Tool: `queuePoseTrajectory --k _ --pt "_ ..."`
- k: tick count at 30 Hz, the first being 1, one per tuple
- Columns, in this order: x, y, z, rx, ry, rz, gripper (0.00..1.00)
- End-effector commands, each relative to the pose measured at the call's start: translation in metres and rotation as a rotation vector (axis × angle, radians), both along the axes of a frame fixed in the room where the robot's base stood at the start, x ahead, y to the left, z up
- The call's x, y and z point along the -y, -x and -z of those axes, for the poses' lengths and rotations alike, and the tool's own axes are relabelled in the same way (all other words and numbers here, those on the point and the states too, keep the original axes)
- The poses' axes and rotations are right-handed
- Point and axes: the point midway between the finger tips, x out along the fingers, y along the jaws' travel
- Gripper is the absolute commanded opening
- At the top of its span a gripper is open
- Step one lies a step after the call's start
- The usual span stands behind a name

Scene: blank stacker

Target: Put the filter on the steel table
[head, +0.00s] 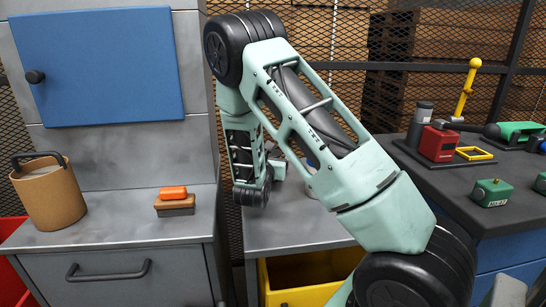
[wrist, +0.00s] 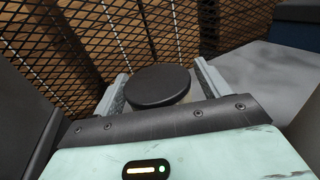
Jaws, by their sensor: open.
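A round thing with a flat dark top (wrist: 158,85) and a paler side, which may be the filter, stands between the two fingers of my gripper (wrist: 158,92) in the wrist view. The fingers are open, one on each side of it; I cannot tell whether they touch it. In the head view my gripper (head: 276,168) points to the right above the middle grey metal table (head: 285,228), mostly hidden by my arm. A small pale can-like thing (head: 312,187) shows partly behind my forearm there. A second grey metal counter (head: 120,235) is on the left.
An orange-backed brush (head: 174,201) and a brown bucket with a dark handle (head: 48,192) stand on the left counter. A yellow open drawer (head: 300,278) sits below the middle table. The dark right bench (head: 450,190) holds several tools and a green block (head: 491,192). Wire mesh stands behind.

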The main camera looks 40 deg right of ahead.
Motion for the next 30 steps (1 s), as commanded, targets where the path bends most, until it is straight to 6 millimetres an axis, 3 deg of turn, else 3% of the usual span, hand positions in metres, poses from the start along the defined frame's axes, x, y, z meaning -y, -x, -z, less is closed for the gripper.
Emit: queuePoseTrajectory --k 5,18,30 --pt "-0.017 0.009 -0.001 -0.001 -0.002 -0.004 0.75" --pt "-0.09 0.052 -0.001 -0.001 0.001 -0.003 0.75" --pt "-0.105 0.066 -0.004 0.009 -0.023 0.025 0.75"
